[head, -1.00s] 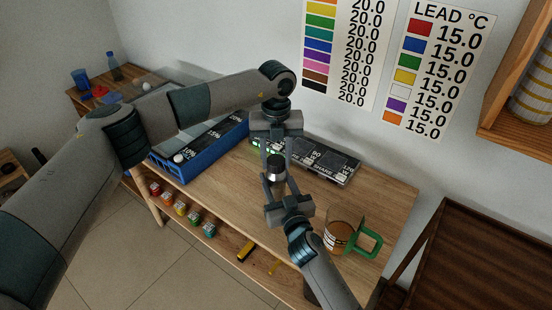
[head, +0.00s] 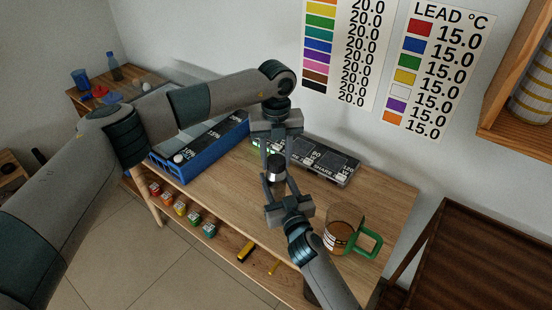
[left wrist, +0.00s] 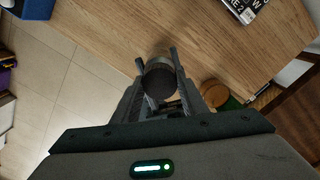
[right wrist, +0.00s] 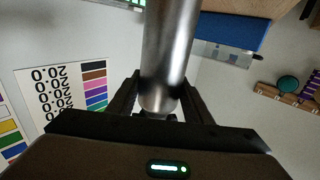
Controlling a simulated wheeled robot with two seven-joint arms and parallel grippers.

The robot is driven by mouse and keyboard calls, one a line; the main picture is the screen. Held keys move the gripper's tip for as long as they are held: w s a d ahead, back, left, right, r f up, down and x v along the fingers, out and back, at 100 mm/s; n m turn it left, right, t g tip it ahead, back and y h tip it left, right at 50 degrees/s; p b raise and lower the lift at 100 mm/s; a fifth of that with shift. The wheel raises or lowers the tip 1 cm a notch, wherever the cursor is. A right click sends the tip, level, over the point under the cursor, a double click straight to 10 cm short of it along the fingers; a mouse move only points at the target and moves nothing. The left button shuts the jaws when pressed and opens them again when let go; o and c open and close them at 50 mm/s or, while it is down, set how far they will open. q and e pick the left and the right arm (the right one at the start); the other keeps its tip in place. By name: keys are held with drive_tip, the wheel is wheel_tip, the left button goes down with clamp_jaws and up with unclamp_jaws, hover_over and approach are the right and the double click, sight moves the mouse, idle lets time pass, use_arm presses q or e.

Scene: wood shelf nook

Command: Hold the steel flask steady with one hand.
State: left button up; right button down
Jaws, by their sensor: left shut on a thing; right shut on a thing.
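The steel flask (head: 276,172) is a small metal cylinder with a dark top, held over the front part of the wooden table. My left gripper (head: 276,158) comes from the back and is shut on it. My right gripper (head: 279,182) comes from the front and is also shut on it. In the left wrist view the flask's dark round end (left wrist: 161,80) sits between the fingers. In the right wrist view its shiny body (right wrist: 168,50) runs up between the fingers. The grippers partly hide the flask in the head view.
A glass mug (head: 343,232) with brown contents and a green handle stands right of my right forearm. A blue box (head: 185,165) and a dark labelled case (head: 325,160) lie at the back. Small colored jars (head: 181,208) stand on the lower shelf. The table's right end (head: 395,195) is clear.

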sight(276, 160)
use_arm(q)
drive_tip(key=shift+r, duration=0.3)
drive_tip(key=shift+r, duration=0.65)
drive_tip(key=shift+r, duration=0.2)
drive_tip(key=shift+r, duration=1.9)
use_arm(e)
drive_tip(key=c, duration=0.8)
unclamp_jaws()
drive_tip(key=shift+c, duration=0.2)
use_arm(q)
wheel_tip(276, 160, down, 2)
drive_tip(key=shift+f+b, duration=0.15)
drive_tip(key=shift+b, duration=1)
use_arm(e)
drive_tip(key=v, duration=1.2)
